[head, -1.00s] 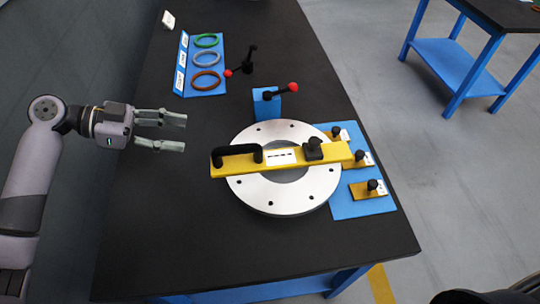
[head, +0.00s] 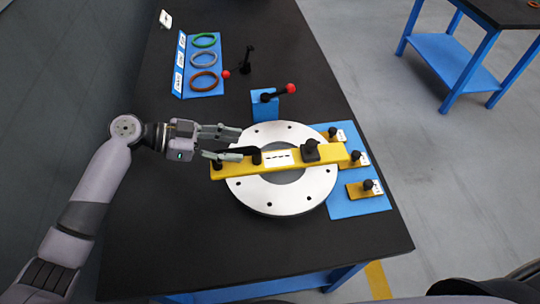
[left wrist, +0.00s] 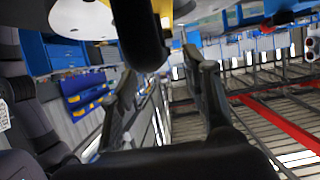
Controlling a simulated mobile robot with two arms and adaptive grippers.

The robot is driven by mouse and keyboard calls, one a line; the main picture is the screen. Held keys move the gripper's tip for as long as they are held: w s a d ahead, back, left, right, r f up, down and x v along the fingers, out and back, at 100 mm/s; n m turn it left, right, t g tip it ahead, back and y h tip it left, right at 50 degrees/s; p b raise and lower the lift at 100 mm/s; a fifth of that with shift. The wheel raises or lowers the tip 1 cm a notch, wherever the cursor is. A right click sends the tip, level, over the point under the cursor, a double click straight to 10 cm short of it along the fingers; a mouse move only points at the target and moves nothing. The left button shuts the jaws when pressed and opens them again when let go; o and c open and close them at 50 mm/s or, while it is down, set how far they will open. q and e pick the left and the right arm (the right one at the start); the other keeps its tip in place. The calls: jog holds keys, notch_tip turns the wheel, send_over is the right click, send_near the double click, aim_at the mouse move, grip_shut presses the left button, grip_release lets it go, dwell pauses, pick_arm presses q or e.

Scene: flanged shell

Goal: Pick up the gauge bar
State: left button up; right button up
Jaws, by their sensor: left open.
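The gauge bar (head: 236,169) is a long yellow bar with a black handle (head: 237,152) at its left end, a white label and a black knob. It lies across the silver flanged ring (head: 262,195). My left gripper (head: 238,144) is open at the handle, its fingers pointing right. One finger overlaps the handle in the head view, and I cannot tell whether they touch. In the left wrist view the black handle (left wrist: 140,32) hangs large at the top, just beyond and between the open fingers (left wrist: 160,68), with a bit of yellow bar (left wrist: 161,10). My right gripper is not in view.
A blue plate (head: 360,206) with small yellow knobbed blocks is right of the ring. A blue clamp block (head: 264,107) with a red-tipped lever stands behind it. Green, grey and orange rings lie on a blue rack (head: 217,75). The black table (head: 170,230) is clear at front left.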

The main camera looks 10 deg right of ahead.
aim_at(248, 147)
pick_arm(q)
jog(key=shift+d+p, duration=0.3)
jog(key=shift+d, duration=0.2)
jog(key=p+x, duration=0.1)
jog(key=x, duration=0.2)
jog(key=shift+s+d+f+p, duration=0.1)
jog(key=shift+d+p, duration=0.15)
jog(key=shift+p, duration=0.05)
jog(key=shift+d+f, duration=0.15)
jog(key=shift+d, duration=0.05)
jog(key=shift+a, duration=0.1)
jog(key=shift+c, duration=0.7)
grip_shut()
